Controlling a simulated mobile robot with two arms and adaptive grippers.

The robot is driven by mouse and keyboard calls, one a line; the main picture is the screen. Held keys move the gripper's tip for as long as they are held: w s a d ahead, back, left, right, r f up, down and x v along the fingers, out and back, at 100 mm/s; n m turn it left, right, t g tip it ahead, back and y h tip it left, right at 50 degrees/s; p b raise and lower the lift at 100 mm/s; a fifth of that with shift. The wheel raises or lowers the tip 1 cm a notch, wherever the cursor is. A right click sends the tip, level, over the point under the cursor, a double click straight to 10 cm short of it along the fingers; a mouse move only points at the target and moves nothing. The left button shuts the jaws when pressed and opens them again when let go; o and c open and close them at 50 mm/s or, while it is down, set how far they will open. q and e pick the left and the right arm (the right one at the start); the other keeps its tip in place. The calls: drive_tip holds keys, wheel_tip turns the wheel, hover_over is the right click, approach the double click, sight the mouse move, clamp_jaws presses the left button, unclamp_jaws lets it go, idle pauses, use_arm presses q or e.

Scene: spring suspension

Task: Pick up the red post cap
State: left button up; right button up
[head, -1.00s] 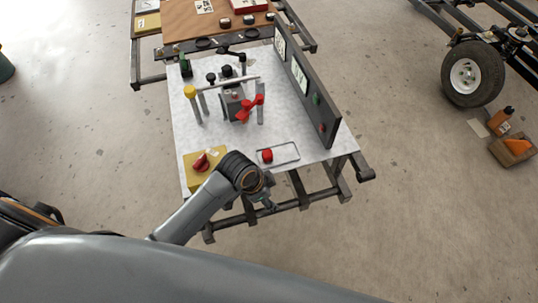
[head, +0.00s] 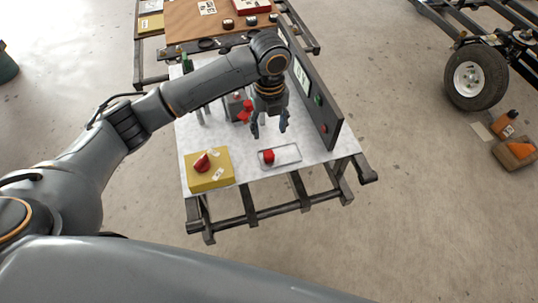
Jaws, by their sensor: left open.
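The red post cap (head: 268,156) is a small red cylinder in a shallow rectangular outlined tray (head: 289,154) near the front edge of the white table. My left gripper (head: 269,133) is open and empty, fingers pointing down, a little behind and above the cap. My left arm comes across from the left and hides much of the fixture at the back of the table. My right gripper is not in view.
A dark upright panel (head: 318,105) with buttons lines the table's right side. A red-handled part (head: 245,112) stands behind the gripper. The table front (head: 250,178) is clear.

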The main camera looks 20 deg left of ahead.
sight(269, 153)
use_arm(q)
wheel_tip(269, 153, down, 12)
drive_tip(key=shift+w+a+r, duration=0.1)
drive_tip(key=shift+r, duration=0.1)
idle(0.4)
drive_tip(key=c, duration=0.9)
